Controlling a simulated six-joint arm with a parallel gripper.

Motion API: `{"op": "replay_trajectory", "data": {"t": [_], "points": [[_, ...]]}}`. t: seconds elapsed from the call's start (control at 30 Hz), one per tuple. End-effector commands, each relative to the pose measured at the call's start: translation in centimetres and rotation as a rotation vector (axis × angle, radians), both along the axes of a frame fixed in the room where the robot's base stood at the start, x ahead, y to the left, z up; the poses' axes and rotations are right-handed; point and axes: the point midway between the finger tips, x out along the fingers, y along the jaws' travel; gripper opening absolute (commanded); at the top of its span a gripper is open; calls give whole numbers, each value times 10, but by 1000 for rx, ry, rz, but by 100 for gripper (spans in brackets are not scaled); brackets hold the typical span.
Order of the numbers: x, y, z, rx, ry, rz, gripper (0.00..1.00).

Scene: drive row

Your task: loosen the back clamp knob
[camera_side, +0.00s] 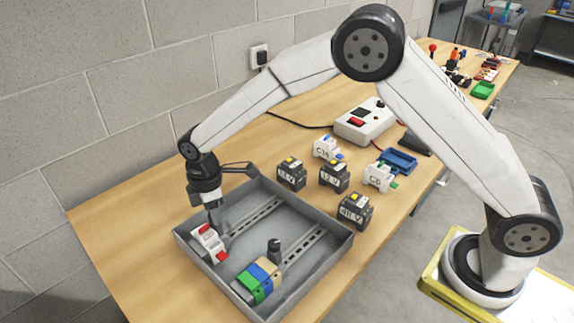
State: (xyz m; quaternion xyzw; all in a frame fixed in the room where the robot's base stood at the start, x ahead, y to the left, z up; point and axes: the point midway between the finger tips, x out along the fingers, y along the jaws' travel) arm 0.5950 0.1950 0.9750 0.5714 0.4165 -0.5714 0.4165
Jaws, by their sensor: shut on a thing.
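The grey tray (335,254) holds two slotted metal rails, a back rail (258,213) and a front rail (303,246). My gripper (215,224) points down at the left end of the back rail and is shut on the back clamp knob, which its fingers mostly hide. A white module with red parts (208,245) sits right beside the fingers on the back rail. The front clamp knob (274,247) is black and stands upright on the front rail, clear of my gripper. Next to it are green, blue and tan blocks (260,279).
Several black modules (333,176) and white modules (327,148) stand on the wooden table behind and right of the tray. A white box with a red switch (364,122) and a blue tray (398,160) are farther back. The table left of the tray is clear, near the wall.

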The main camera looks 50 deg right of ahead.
Motion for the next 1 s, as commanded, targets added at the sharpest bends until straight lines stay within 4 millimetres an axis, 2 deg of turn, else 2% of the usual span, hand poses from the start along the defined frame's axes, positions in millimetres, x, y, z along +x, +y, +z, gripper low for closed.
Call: {"op": "replay_trajectory", "data": {"t": [0.03, 0.2, 0.57, 1.0], "points": [[0, 0, 0, 0, 0, 7, 46], [0, 0, 0, 0, 0, 2, 100], [0, 0, 3, 0, 0, 0, 100], [0, 0, 26, 0, 0, -1, 100]]}}
